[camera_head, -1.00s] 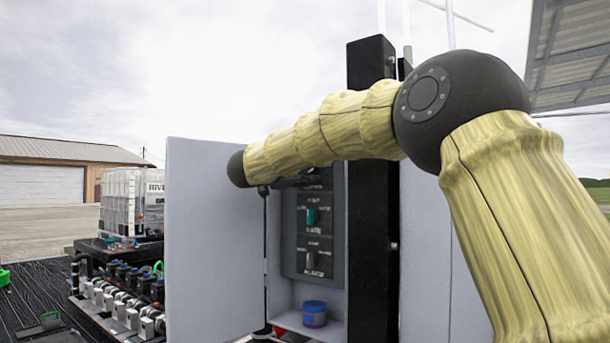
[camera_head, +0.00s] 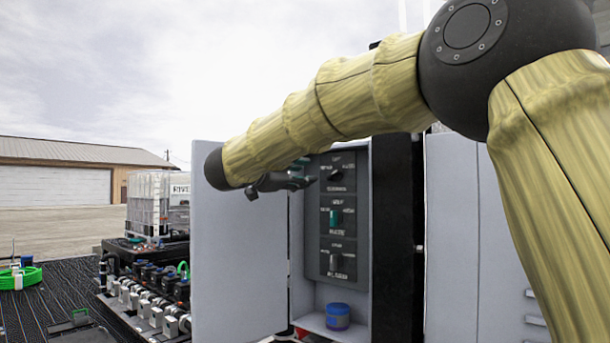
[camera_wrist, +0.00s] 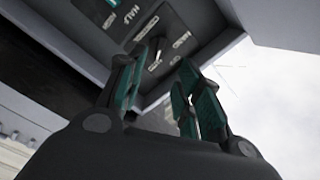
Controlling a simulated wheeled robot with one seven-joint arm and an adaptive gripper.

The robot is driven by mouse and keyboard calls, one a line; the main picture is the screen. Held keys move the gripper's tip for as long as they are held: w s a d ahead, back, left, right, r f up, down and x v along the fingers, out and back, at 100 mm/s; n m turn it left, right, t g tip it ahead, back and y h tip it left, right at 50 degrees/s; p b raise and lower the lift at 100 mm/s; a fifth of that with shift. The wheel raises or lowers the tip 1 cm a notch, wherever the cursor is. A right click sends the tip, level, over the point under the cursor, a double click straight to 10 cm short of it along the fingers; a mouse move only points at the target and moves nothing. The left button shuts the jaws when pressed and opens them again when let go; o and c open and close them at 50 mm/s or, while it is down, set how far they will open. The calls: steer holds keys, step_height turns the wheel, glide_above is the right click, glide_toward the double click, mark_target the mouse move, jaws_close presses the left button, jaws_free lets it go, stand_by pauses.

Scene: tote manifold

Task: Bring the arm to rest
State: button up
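My arm, in a yellow wood-patterned cover, reaches from the right across the head view. My gripper (camera_head: 283,182) is in front of the open cabinet, near the top of its dark control panel (camera_head: 337,218). The wrist view shows the gripper (camera_wrist: 157,82) with its green-padded fingers spread and nothing between them. The panel (camera_wrist: 150,40) with its knobs and white lettering lies beyond the fingertips. I see no contact between fingers and panel. The panel carries a dark knob at top, a green one in the middle and another below.
The open grey cabinet door (camera_head: 240,255) stands left of the panel. A blue-lidded jar (camera_head: 337,316) sits on the cabinet's bottom shelf. A black post (camera_head: 397,245) rises to the right. A valve manifold (camera_head: 140,300), a clear caged tote (camera_head: 149,204) and a green hose coil (camera_head: 22,277) lie left.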

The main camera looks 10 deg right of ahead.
stand_by(0.4)
steer(key=w+d+f+n+t+y, duration=0.1)
steer(key=w+f+n, duration=0.15)
steer(key=f, duration=0.75)
steer(key=w+f+n+t+y, duration=0.1)
steer(key=w+f+n, duration=0.15)
steer(key=f, duration=0.75)
steer(key=w+d+f+n+t+y, duration=0.1)
steer(key=w+f+n, duration=0.15)
steer(key=f, duration=0.85)
steer(key=s+d+f+n+g+y+b, duration=0.1)
steer(key=s+f+n+y, duration=0.25)
steer(key=f, duration=1.45)
steer(key=s+f+n+g+y, duration=0.1)
steer(key=s+f+n+y, duration=0.3)
steer(key=f, duration=1.3)
steer(key=s+d+f+n+g+y, duration=0.15)
steer(key=s+f+n+g, duration=0.35)
steer(key=s+f, duration=1.9)
steer(key=s+f+n+g+y, duration=0.1)
steer(key=s+f+g, duration=0.2)
steer(key=s, duration=1.3)
steer(key=s+f+n+g+y, duration=0.1)
steer(key=s+f+g, duration=0.3)
steer(key=s, duration=1.2)
step_height(320, 180, down, 2)
steer(key=shift+d+b, duration=0.45)
